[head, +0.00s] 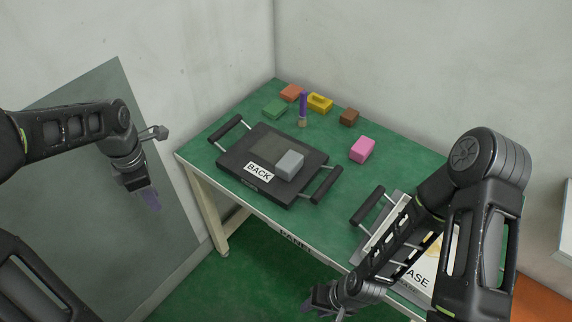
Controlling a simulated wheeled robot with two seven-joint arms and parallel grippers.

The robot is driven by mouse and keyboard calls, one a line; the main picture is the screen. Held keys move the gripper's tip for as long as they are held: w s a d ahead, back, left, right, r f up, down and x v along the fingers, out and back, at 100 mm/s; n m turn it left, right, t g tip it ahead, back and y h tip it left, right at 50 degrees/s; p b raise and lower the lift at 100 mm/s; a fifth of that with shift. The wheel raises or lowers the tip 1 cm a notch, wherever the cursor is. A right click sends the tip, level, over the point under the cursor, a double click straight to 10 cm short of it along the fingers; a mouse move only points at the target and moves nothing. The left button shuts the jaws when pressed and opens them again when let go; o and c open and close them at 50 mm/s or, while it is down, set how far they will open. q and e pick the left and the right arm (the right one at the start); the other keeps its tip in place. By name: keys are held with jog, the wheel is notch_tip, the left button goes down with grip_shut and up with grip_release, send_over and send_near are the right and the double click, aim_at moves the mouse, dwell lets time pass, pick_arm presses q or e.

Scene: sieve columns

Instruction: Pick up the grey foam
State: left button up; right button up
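The grey foam (289,164) is a small light-grey block. It rests on the black tray labelled BACK (235,166), towards the tray's right side, on the green table. My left gripper (151,200) hangs off the table's left side, well apart from the foam, pointing down; its fingers are small and seen edge-on, so its opening is unclear. My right gripper (318,300) is low, in front of the table's front edge, apart from the foam; its fingers are partly cut off by the frame's bottom.
Behind the tray lie green (274,108), orange (292,92), yellow (320,102), brown (349,117) and pink (362,149) blocks. A purple-handled brush (303,107) stands among them. The tray has raised black handles. A second handled tray (368,209) is partly hidden by my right arm.

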pick_arm(q)
jog(key=s+d+f+m+h, duration=0.3)
jog(key=d+f+m, duration=0.7)
jog(key=d+f, duration=0.45)
jog(key=s+d+f+m+h, duration=0.1)
jog(key=s+d+f+m, duration=0.9)
jog(key=s, duration=0.4)
notch_tip(320, 180, down, 2)
jog(key=shift+f+m+t, duration=0.2)
jog(key=shift+m+t, duration=0.1)
jog(key=shift+m, duration=0.5)
jog(key=shift+o, duration=0.3)
